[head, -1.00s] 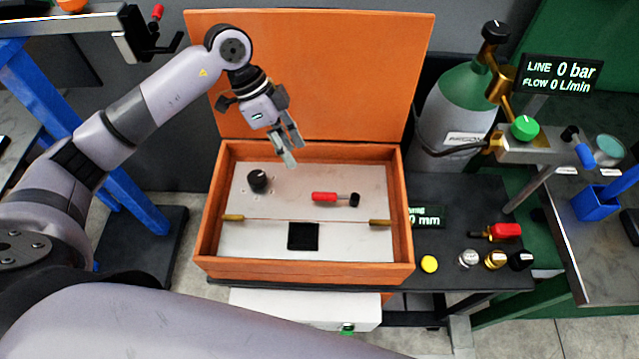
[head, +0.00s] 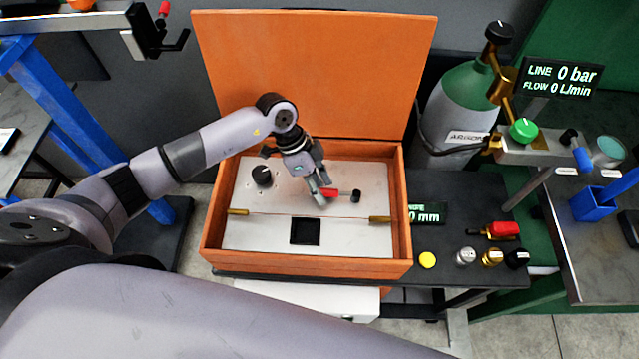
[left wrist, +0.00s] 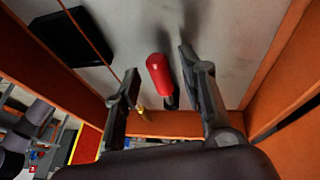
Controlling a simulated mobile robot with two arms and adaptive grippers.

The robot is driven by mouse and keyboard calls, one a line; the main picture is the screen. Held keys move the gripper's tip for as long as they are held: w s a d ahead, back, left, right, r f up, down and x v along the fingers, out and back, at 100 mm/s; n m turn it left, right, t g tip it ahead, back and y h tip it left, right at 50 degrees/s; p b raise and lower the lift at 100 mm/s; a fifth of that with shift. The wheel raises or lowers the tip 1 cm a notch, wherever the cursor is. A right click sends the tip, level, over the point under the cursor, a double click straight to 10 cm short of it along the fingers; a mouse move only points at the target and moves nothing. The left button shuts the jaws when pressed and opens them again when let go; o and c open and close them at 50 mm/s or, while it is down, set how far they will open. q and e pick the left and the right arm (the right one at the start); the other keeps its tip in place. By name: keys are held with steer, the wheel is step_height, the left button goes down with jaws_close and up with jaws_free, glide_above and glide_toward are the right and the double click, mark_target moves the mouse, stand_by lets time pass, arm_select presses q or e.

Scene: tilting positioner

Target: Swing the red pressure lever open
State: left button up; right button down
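The red pressure lever (head: 332,193) lies across the pale panel inside the open orange box, with a black knob at its right end. My left gripper (head: 320,194) is at the lever's left end, over the panel. In the left wrist view the red handle (left wrist: 159,74) shows between two spread fingers, with a gap visible on each side. The left gripper is open and holds nothing. In the head view its fingers hide part of the handle's left end. My right gripper is not in view.
The orange box (head: 407,215) has walls around the panel and a raised lid (head: 330,70) behind. A black knob (head: 262,175), a dark square opening (head: 305,231) and brass pieces (head: 380,219) are on the panel. A gas cylinder (head: 452,115) stands right.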

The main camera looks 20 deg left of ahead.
arm_select(q)
jaws_close()
stand_by(0.3)
stand_by(0.5)
